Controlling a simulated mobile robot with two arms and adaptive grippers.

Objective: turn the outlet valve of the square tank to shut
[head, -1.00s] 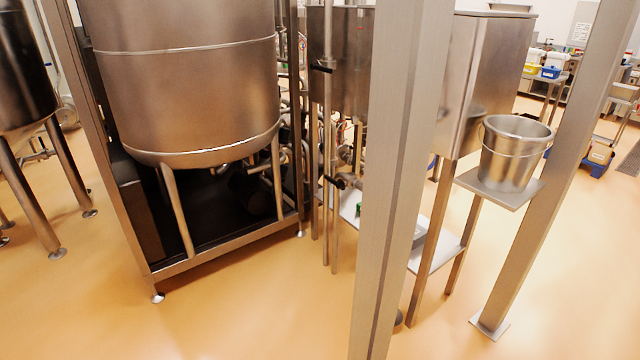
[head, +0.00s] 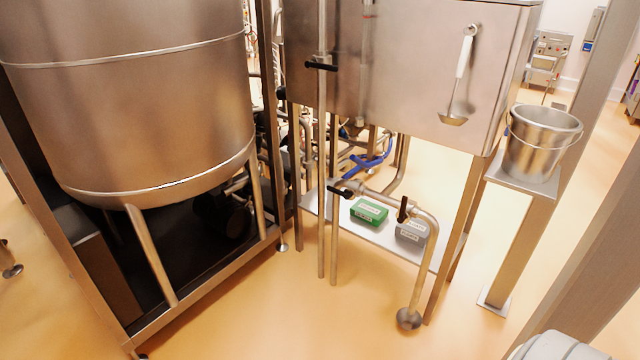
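The square tank (head: 415,70) is a steel box on legs, in the middle and right of the head view. Below it, a steel pipe (head: 428,235) runs right and bends down to a round end near the floor. A black valve handle (head: 403,209) on this pipe points roughly upright, across the pipe's run. Another black handle (head: 340,190) sits to its left by the upright pipes, and a third black handle (head: 320,66) is higher, in front of the tank. No label shows which is the outlet valve.
A large round tank (head: 140,100) in a frame stands at the left. A steel bucket (head: 540,145) rests on a shelf at the right, by a slanted post (head: 590,240). A ladle (head: 460,80) hangs on the square tank. A green box (head: 369,211) lies beneath. The front middle floor is clear.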

